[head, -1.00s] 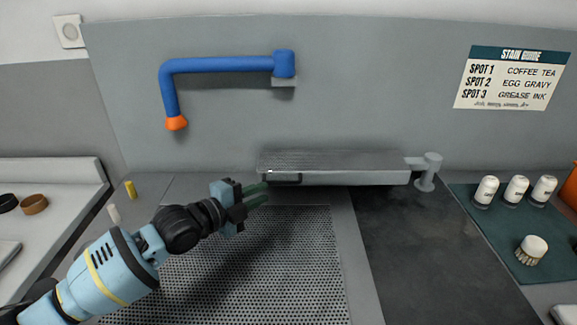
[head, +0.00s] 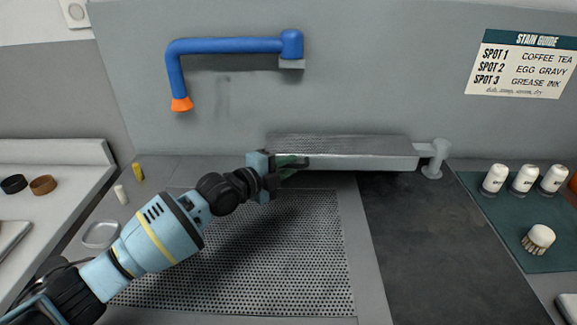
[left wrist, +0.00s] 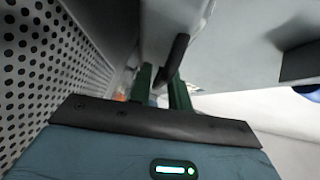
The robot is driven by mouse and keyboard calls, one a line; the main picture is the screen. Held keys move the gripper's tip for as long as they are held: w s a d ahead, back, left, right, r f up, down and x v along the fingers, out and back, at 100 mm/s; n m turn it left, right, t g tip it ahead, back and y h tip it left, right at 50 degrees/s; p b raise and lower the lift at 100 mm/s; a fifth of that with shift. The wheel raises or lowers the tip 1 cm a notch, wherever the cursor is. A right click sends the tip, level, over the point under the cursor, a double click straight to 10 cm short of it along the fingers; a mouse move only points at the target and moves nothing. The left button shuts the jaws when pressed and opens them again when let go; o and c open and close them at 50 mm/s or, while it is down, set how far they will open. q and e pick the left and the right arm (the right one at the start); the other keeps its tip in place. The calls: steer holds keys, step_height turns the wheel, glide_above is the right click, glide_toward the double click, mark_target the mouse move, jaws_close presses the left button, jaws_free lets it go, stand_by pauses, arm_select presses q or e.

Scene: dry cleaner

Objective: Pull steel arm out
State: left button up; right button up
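The steel arm (head: 345,146) is a grey perforated board in front of the back panel, joined at its right end to a pivot post (head: 437,158). A small dark handle is at its front left; it shows as a dark bar (left wrist: 174,58) in the left wrist view. My left gripper (head: 292,165) is at this handle, with its green fingers (left wrist: 162,88) apart on either side of the bar. A small gap seems to show; firm contact cannot be made out. In the head view the gripper partly hides the handle. My right gripper is not in view.
A perforated metal surface (head: 270,265) lies below my left arm, with a dark slab (head: 440,250) to its right. A blue pipe arm (head: 230,46) with an orange tip hangs above. White-capped bottles (head: 525,179) and a brush (head: 538,239) stand on a green mat at right.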

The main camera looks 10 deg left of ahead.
arm_select(q)
steer(key=shift+w+d, duration=0.15)
steer(key=shift+w, duration=0.1)
jaws_close()
steer(key=shift+s, duration=0.15)
